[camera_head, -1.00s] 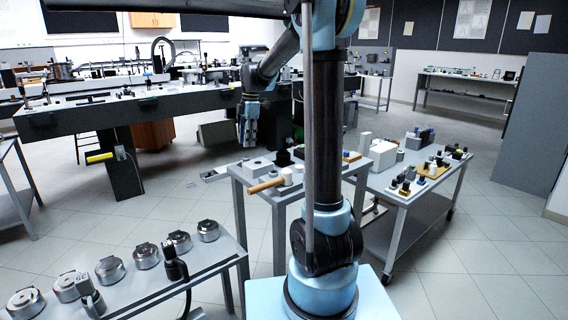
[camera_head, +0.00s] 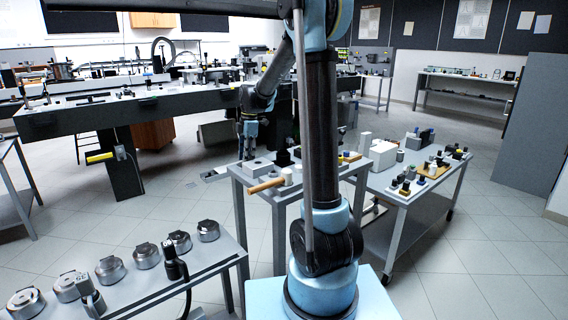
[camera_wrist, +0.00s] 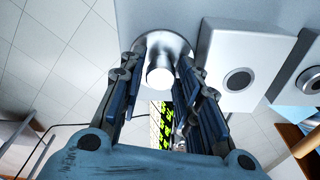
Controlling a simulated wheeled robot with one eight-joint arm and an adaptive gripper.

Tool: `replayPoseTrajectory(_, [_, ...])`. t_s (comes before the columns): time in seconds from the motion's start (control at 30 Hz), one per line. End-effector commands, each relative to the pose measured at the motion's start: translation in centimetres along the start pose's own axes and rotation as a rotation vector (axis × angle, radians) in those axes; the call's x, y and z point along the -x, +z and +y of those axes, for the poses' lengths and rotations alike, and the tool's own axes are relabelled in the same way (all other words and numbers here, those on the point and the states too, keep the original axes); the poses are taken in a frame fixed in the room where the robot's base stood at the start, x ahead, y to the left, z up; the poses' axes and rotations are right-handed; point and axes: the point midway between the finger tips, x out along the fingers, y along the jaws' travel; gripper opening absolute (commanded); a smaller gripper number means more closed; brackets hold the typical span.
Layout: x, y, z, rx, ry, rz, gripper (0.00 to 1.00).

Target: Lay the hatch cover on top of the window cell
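A round silver disc (camera_wrist: 180,42) with a raised cylindrical knob (camera_wrist: 160,72) shows in the wrist view and looks like the hatch cover. It lies near the table's edge. My gripper (camera_wrist: 160,85) is open, its fingers to the left and right of the knob; I cannot tell if they touch it. In the head view my gripper (camera_head: 247,152) is low over the left edge of the middle table and hides the disc. A pale square block (camera_wrist: 252,58) with a dark round opening stands right beside the disc; I cannot tell if it is the window cell.
The middle table (camera_head: 262,198) also holds a wooden-handled mallet (camera_head: 267,185) and dark parts. Another pale block (camera_wrist: 306,72) stands further right. Several silver round cells (camera_head: 146,256) stand on the front-left table. A cart (camera_head: 408,192) with small parts is at right.

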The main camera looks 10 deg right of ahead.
Motion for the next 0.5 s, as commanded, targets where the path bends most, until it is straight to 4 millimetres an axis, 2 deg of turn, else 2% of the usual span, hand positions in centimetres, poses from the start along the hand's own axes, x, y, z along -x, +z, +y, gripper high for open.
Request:
replayPoseTrajectory(0.07, [0.02, 0.08, 0.00, -0.001, 0.000, 0.000, 0.31])
replayPoseTrajectory(0.2, [0.03, 0.08, 0.00, -0.001, 0.000, 0.000, 0.00])
replayPoseTrajectory(0.5, [0.54, 0.01, 0.02, -0.001, 0.000, 0.000, 0.00])
